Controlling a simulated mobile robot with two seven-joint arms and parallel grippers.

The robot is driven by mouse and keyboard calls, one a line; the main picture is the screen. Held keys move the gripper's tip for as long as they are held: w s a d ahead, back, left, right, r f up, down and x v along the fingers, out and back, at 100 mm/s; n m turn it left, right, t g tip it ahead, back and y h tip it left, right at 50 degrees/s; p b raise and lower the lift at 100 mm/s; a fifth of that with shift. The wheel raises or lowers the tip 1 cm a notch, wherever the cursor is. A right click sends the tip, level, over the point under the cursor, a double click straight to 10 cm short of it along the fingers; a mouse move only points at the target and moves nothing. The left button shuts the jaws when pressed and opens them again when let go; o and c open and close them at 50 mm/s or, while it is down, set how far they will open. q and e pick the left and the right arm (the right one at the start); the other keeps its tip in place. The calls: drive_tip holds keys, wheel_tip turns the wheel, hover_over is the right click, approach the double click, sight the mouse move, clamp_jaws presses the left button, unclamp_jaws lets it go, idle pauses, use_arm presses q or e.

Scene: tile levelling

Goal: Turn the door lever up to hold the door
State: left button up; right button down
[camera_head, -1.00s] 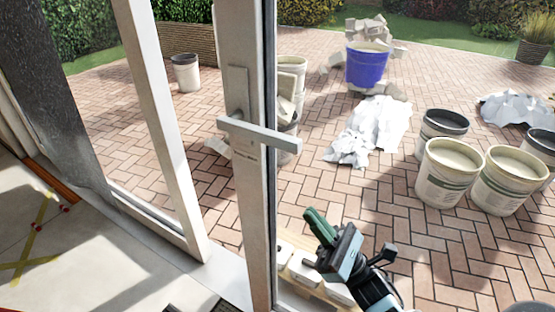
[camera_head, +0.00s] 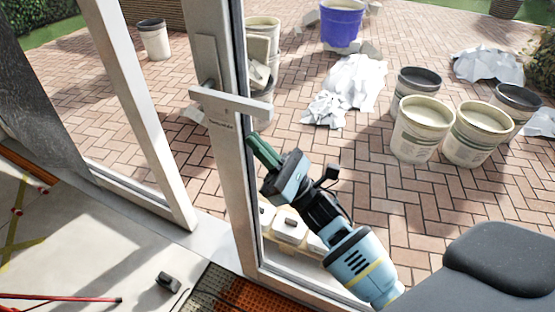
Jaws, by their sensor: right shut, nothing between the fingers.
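The door lever (camera_head: 230,101) is a pale horizontal bar on the narrow frame of the white door (camera_head: 227,160). It lies roughly level, its free end pointing right. My right gripper (camera_head: 252,139), with green fingers, is shut and empty. Its tip is just below the lever's right part, close to the door's edge. I cannot tell whether it touches the lever or the door. My left gripper is not in view.
Cream buckets (camera_head: 422,130), a blue bucket (camera_head: 342,22) and crumpled white sheeting (camera_head: 352,88) stand on the brick paving beyond the door. An orange mat (camera_head: 225,298) and a red rod (camera_head: 62,298) lie on the floor inside.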

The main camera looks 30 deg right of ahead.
sight(241, 111)
wheel_tip(241, 111, up, 4)
drive_tip(key=shift+f+p, duration=0.2)
drive_tip(key=shift+p, duration=0.45)
drive_tip(key=shift+r, duration=0.3)
drive_tip(key=shift+w, duration=0.1)
